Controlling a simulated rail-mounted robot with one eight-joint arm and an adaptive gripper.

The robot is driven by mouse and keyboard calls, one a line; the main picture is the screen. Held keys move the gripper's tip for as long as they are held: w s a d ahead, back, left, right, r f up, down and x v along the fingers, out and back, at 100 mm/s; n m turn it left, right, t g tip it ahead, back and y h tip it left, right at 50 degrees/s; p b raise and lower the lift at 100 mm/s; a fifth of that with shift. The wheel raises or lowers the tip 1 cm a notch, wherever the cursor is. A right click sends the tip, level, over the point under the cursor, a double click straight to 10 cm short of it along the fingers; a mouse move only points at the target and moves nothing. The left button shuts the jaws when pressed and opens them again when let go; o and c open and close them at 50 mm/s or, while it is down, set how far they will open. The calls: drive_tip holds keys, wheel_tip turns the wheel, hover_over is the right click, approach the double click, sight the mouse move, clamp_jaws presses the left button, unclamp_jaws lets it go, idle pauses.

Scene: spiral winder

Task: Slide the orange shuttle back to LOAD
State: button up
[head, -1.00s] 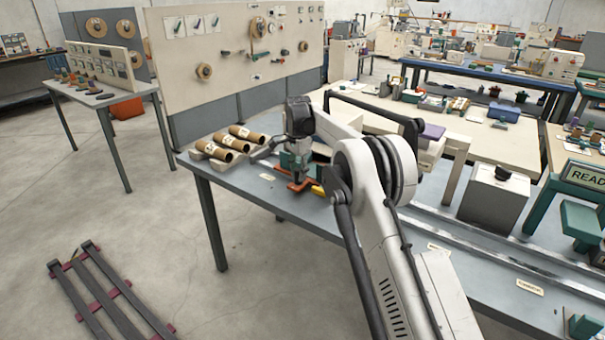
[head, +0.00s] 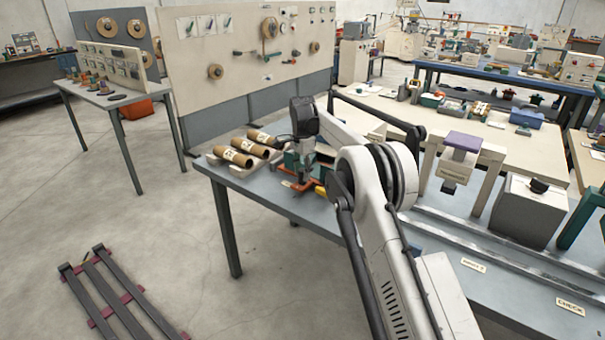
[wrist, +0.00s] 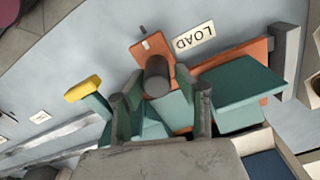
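The orange shuttle (wrist: 152,46) lies right beside the LOAD label (wrist: 194,38) in the wrist view. A dark round knob (wrist: 157,74) stands up from it. More orange shows to the right, partly covered by a teal block (wrist: 235,85). My gripper (wrist: 158,88) is open, with one finger to each side of the knob in the picture. I cannot tell whether either finger touches it. In the head view my gripper (head: 304,178) points down over the orange shuttle (head: 297,187) at the table's left end, and hides part of it.
Cardboard tubes (head: 245,150) lie in holders behind and left of the shuttle. A yellow-tipped piece (wrist: 83,89) is close to my gripper. A metal rail (head: 500,241) runs along the table, and a grey box (head: 528,212) stands behind it. The table's near left edge is bare.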

drive_tip(key=shift+o, duration=1.4)
drive_tip(key=shift+w, duration=0.1)
drive_tip(key=shift+a+r, duration=0.1)
wheel_tip(320, 180, up, 12)
drive_tip(key=shift+f, duration=0.1)
